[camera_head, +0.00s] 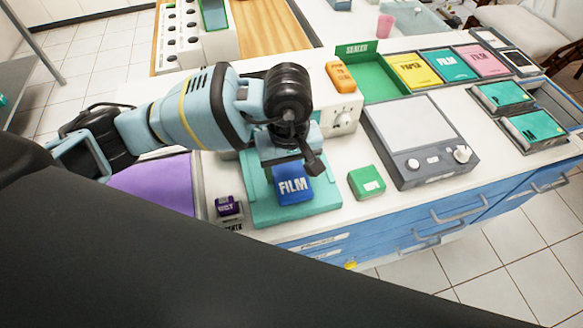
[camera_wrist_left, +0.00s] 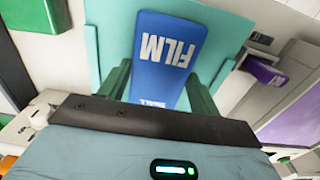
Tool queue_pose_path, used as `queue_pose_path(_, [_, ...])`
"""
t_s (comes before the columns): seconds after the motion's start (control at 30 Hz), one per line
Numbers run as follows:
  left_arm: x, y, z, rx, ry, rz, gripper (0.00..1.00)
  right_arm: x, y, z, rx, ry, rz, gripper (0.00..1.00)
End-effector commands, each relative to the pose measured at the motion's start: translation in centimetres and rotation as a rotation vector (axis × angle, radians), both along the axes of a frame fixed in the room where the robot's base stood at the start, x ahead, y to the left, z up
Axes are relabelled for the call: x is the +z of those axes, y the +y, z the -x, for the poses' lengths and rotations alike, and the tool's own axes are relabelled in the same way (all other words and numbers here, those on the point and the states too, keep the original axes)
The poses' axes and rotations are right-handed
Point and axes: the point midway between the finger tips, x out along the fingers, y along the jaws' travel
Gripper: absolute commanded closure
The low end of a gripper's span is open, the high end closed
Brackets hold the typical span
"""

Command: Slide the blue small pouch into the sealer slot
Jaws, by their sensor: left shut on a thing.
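The blue small pouch (camera_head: 293,190), with white FILM lettering, is over a teal plate (camera_head: 258,213) near the front edge of the counter. My left gripper (camera_head: 293,167) is shut on the pouch from above. In the left wrist view, the pouch (camera_wrist_left: 165,50) lies between the two fingers of my left gripper (camera_wrist_left: 158,88), with the teal plate behind it. A white unit with a knob (camera_head: 341,118) stands behind the gripper and may be the sealer. My arm covers much of it, and I cannot make out its slot. My right gripper is not in view.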

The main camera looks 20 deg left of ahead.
Motion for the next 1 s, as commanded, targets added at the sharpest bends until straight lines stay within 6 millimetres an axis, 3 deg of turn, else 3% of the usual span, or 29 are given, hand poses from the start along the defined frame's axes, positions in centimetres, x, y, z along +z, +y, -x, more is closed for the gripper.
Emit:
queue_pose_path(0.5, [-0.1,1.6,-2.4,0.001,0.002,0.001,0.61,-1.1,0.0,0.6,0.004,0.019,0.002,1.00])
queue_pose_path(1.0, [0.0,1.8,-2.8,0.001,-0.001,0.001,0.61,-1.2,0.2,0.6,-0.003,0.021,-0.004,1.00])
